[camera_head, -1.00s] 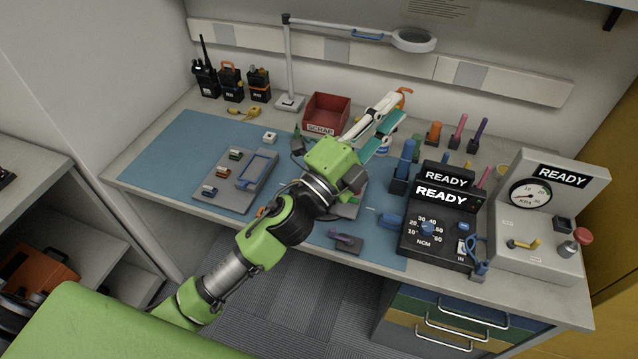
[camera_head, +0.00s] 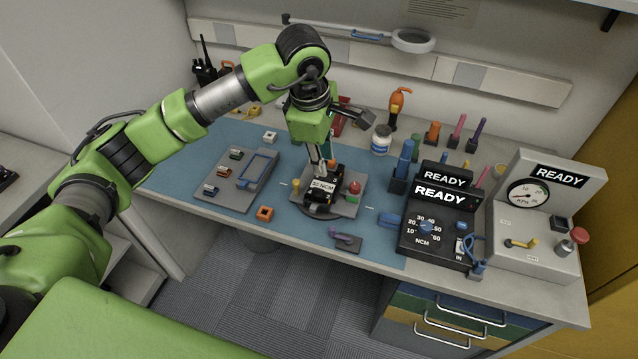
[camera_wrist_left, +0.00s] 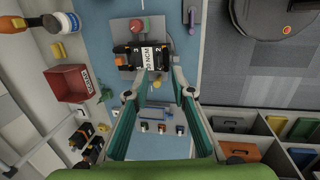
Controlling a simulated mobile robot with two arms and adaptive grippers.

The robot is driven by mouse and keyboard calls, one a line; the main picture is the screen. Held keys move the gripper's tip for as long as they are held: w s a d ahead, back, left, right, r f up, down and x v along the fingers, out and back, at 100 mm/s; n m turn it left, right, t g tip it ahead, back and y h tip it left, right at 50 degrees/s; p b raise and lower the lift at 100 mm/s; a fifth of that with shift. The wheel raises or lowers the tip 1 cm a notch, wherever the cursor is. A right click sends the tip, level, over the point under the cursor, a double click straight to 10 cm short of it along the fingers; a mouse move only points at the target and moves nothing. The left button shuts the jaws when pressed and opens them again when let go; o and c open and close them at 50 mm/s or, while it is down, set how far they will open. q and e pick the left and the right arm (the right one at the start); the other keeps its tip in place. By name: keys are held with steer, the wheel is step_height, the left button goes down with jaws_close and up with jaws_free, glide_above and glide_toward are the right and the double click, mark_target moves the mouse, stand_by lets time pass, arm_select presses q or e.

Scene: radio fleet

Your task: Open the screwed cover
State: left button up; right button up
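A black device (camera_head: 321,206) with a white label reading NCM sits on a grey fixture plate (camera_head: 346,208) on the blue mat. It also shows in the left wrist view (camera_wrist_left: 135,57). I cannot make out a separate cover or its screws. My left gripper (camera_head: 321,168) points down just above the device, at its back side in the head view. In the left wrist view its fingers (camera_wrist_left: 165,78) are apart, with the label's end between them; nothing is visibly held. Whether they touch the device I cannot tell. My right gripper is not in view.
A grey tray (camera_head: 225,190) lies left, an orange block (camera_head: 265,213) in front. The black READY unit (camera_head: 437,225) and grey gauge unit (camera_head: 540,220) stand right. A red bin (camera_wrist_left: 68,84) is behind.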

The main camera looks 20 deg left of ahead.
arm_select(q)
steer(key=a, duration=0.2)
steer(key=p, duration=0.4)
glide_above(319, 197)
steer(key=shift+y, duration=0.4)
steer(key=f, duration=1.1)
steer(key=shift+s+f, duration=0.25)
steer(key=shift+w+f, duration=0.15)
steer(key=shift+f, duration=0.55)
jaws_close()
